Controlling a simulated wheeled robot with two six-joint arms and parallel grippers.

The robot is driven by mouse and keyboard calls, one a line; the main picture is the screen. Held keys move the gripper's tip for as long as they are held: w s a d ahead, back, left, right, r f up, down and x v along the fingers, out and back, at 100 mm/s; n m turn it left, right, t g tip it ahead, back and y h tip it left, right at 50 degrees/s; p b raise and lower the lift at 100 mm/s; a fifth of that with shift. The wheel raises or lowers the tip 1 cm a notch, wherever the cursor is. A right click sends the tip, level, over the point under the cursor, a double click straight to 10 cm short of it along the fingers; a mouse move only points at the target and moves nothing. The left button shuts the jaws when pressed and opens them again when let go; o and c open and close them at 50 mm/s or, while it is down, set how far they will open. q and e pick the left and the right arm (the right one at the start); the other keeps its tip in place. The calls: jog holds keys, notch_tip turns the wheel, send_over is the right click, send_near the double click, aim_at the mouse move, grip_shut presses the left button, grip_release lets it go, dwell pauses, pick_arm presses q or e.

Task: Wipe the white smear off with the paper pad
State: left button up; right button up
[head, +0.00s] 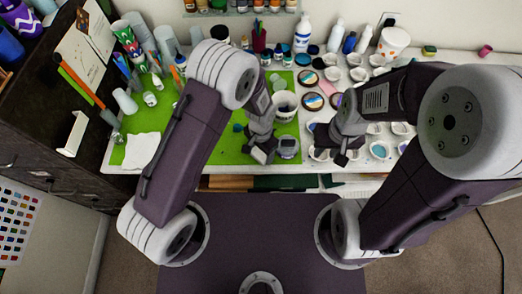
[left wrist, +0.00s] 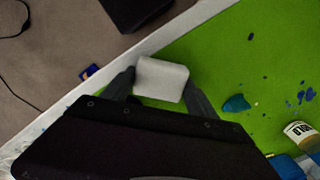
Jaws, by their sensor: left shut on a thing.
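My left gripper (head: 262,153) is low over the front part of the green mat (head: 222,153). In the left wrist view its two fingers are shut on a white paper pad (left wrist: 162,80), one finger on each side. The pad is over the mat's edge beside the white table border. I cannot make out a white smear there, and the pad and gripper hide what is under them. An irregular white patch (head: 141,150) lies at the mat's left; I cannot tell whether it is paper or a smear. My right gripper (head: 342,158) is near the table's front edge, its jaws unclear.
A white bucket (head: 285,105) stands behind the left gripper, and a grey device (head: 287,147) is right beside it. A teal blob (left wrist: 236,104) and a labelled bottle (left wrist: 301,134) are on the mat right of the pad. Several small cups and bottles crowd the right side.

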pick_arm(q)
notch_tip(320, 180, up, 4)
jog(key=shift+f+p, duration=0.1)
jog(key=shift+p, duration=0.6)
jog(key=shift+w+r+p, duration=0.25)
jog(key=shift+r+p, duration=0.3)
jog(key=shift+p, duration=0.1)
jog(key=shift+r+p, duration=0.3)
jog(key=shift+r, duration=0.05)
jog(key=shift+s+r+p, duration=0.2)
jog(key=shift+r+p, duration=0.75)
jog(key=shift+r, duration=0.65)
jog(key=shift+w, duration=0.1)
